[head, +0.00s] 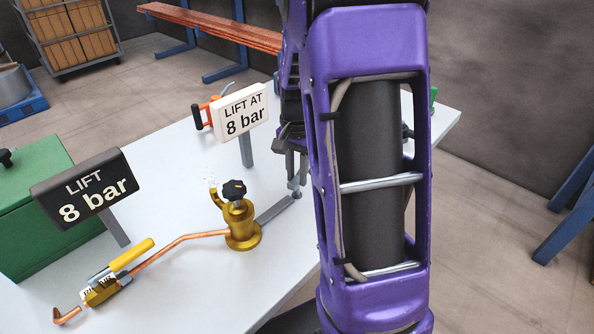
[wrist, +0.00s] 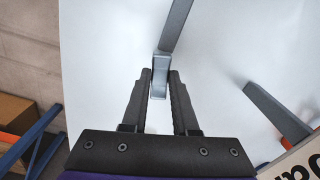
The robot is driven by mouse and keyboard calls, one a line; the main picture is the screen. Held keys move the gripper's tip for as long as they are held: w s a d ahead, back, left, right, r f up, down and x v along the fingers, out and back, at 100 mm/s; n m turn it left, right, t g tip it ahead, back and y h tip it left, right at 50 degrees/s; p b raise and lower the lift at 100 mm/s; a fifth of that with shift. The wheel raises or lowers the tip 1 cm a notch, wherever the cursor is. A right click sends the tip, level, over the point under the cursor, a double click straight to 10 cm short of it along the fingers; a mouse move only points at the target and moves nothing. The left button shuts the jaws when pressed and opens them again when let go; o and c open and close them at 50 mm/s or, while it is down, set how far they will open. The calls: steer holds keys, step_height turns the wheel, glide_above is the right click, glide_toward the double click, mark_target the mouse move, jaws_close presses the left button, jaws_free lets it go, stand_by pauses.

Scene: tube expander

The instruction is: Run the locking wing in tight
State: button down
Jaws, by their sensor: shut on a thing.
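A brass valve-like body (head: 242,225) with a black knob stands on the white table, with a flat grey bar (head: 274,209) running from its base toward my gripper (head: 292,163). In the wrist view the grey bar (wrist: 176,25) ends at a lighter grey block (wrist: 160,82), which I take to be the locking wing. My gripper (wrist: 160,76) is shut on this block, one finger on each side. In the head view a small round grey piece (head: 294,187) shows just below the fingers. My purple arm hides part of the table; how tight the wing is cannot be told.
A copper pipe (head: 178,242) joins the brass body to a yellow-handled tool (head: 130,254). A white "LIFT AT 8 bar" sign (head: 240,112) and a dark "LIFT 8 bar" sign (head: 85,187) stand on posts. A green box (head: 35,215) is at left. The table's front middle is clear.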

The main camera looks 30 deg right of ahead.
mark_target(297, 176)
steer(key=m+p, duration=0.1)
steer(key=m, duration=0.2)
steer(key=c, duration=0.7)
jaws_free()
step_height(297, 176, up, 18)
steer(key=p, duration=0.2)
steer(key=shift+f+p, duration=0.25)
steer(key=shift+p, duration=0.05)
